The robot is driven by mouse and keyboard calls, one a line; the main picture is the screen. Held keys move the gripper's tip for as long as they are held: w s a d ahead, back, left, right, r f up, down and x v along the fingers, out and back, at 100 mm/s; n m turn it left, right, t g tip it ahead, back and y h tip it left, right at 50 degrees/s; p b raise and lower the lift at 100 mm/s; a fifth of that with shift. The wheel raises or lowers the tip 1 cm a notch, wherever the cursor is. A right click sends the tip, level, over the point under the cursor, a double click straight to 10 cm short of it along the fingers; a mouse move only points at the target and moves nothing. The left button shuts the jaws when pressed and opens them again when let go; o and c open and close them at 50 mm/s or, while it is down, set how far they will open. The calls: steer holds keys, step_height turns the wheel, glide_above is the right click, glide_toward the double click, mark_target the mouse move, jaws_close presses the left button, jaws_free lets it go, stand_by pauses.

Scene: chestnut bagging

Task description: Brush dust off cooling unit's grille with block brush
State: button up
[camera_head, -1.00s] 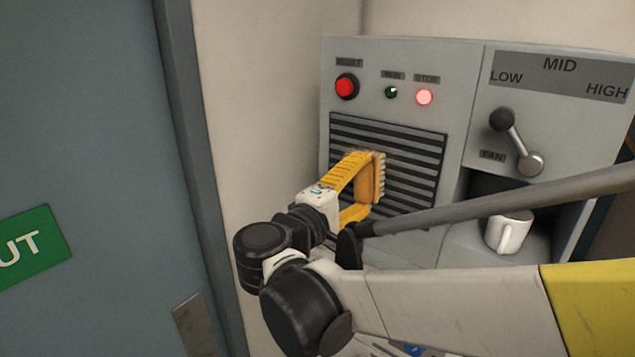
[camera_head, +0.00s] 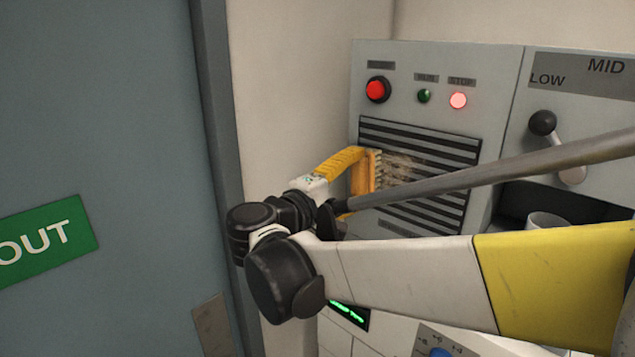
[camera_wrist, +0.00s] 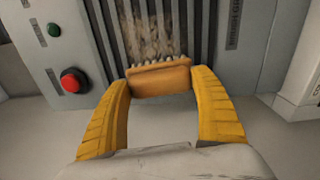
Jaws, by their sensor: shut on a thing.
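My gripper (camera_wrist: 158,85) has yellow fingers shut on the orange-brown block brush (camera_wrist: 160,78), one finger at each end of the block. The brush's pale bristles face the grille. In the head view the brush (camera_head: 361,175) is at the left part of the dark slatted grille (camera_head: 425,150) on the grey cooling unit (camera_head: 510,90). A tan dust patch (camera_head: 402,166) lies on the slats just right of the bristles. It also shows in the wrist view (camera_wrist: 145,35), beyond the bristles. Whether the bristle tips touch the slats is hard to tell.
A red button (camera_head: 377,90), a green lamp (camera_head: 424,96) and a lit red lamp (camera_head: 458,100) sit above the grille. A fan lever (camera_head: 556,145) is to the right, with a mug (camera_head: 545,220) in a recess below. A wall and a green-signed door (camera_head: 100,150) are left.

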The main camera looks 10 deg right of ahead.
mark_target(357, 165)
steer(key=shift+s+r+p, duration=0.1)
steer(key=shift+r+p, duration=0.4)
steer(key=shift+r, duration=0.35)
steer(key=shift+s+d+p, duration=1.05)
steer(key=shift+s+d, duration=2.4)
steer(key=shift+s, duration=1.2)
steer(key=shift+w+a+r+b, duration=0.2)
steer(key=shift+w+a+b, duration=0.25)
steer(key=shift+w+a, duration=0.95)
steer(key=shift+w+a+r+b, duration=0.35)
steer(key=shift+w+a, duration=0.55)
steer(key=shift+w, duration=0.85)
steer(key=shift+w+a+r+b, duration=0.1)
steer(key=shift+w+a+b, duration=0.4)
steer(key=shift+w+a, duration=0.9)
steer(key=shift+w+d, duration=0.15)
steer(key=shift+d, duration=0.15)
steer(key=shift+a, duration=0.1)
steer(key=shift+v, duration=2.95)
